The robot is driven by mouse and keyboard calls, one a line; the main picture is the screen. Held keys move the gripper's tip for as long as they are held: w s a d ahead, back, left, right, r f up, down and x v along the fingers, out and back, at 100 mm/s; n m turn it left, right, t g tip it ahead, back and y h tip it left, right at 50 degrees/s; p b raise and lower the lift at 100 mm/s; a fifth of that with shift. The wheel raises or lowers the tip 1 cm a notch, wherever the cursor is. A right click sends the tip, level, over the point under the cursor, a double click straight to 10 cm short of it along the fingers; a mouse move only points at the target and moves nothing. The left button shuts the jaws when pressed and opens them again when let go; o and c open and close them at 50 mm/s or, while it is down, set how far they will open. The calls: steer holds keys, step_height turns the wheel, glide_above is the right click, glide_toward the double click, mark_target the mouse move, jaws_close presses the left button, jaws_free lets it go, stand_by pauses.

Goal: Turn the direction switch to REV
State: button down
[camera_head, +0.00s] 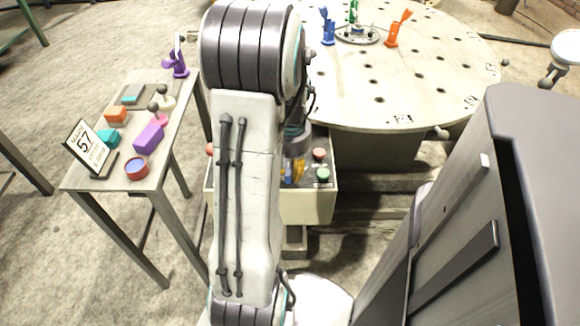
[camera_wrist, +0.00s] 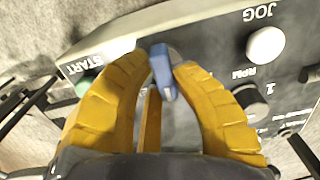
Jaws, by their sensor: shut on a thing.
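The control box (camera_head: 308,206) stands below the round table, with my arm covering much of its top. In the wrist view its dark panel (camera_wrist: 205,38) carries a blue switch handle (camera_wrist: 160,64), which looks like the direction switch. The yellow fingers of my gripper (camera_wrist: 163,70) are closed around this handle, one on each side. REV and the other direction marks cannot be read, so I cannot tell the switch's setting. In the head view my gripper (camera_head: 292,170) shows only partly, behind my arm.
A white JOG button (camera_wrist: 265,45) and a black RPM knob (camera_wrist: 250,98) lie right of my fingers. A green START button (camera_wrist: 84,84) is at left. The round table (camera_head: 400,75) is behind the box. A side table (camera_head: 150,181) with small parts stands left.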

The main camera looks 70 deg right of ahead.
steer(key=m, duration=0.6)
steer(key=shift+s+a+m+p, duration=0.15)
steer(key=shift+m+p, duration=0.15)
stand_by(0.3)
steer(key=c, duration=1)
jaws_free()
step_height(320, 180, up, 12)
stand_by(0.6)
